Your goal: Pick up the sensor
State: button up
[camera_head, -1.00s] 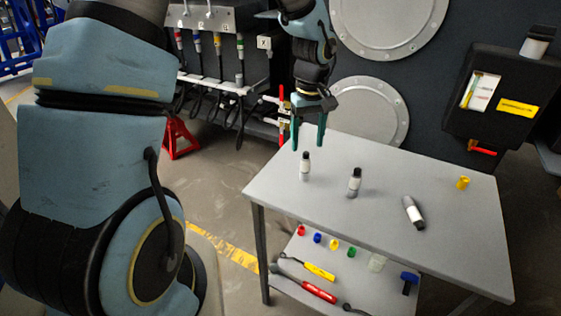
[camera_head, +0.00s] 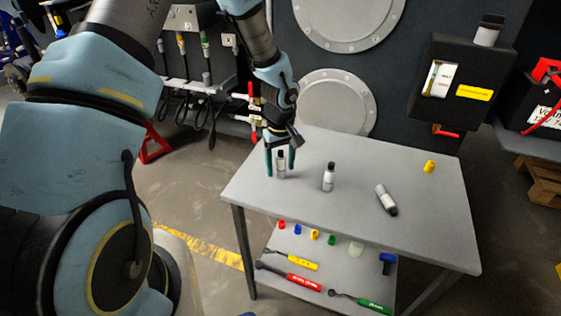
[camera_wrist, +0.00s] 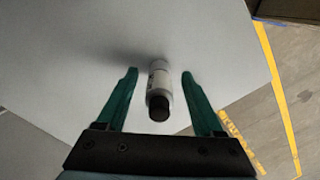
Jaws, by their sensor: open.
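Three small white-grey cylinders with black ends, which look like the sensors, are on the grey table (camera_head: 415,205). The left sensor (camera_head: 281,165) stands upright near the table's left edge. My gripper (camera_head: 280,172) is open, with its green fingers down on either side of this sensor. In the wrist view the sensor (camera_wrist: 159,88) lies between the two fingers of the gripper (camera_wrist: 160,80), with a gap on both sides. A second sensor (camera_head: 329,177) stands upright to the right. A third sensor (camera_head: 386,199) lies on its side farther right.
A yellow cap (camera_head: 429,167) stands at the table's back right. The lower shelf (camera_head: 345,280) holds several coloured caps and tools. A dark wall with round plates and a black box (camera_head: 462,85) is behind the table. The table's front right is clear.

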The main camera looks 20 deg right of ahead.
jog(key=shift+f, duration=0.65)
jog(key=shift+c, duration=0.3)
grip_shut()
dwell(0.6)
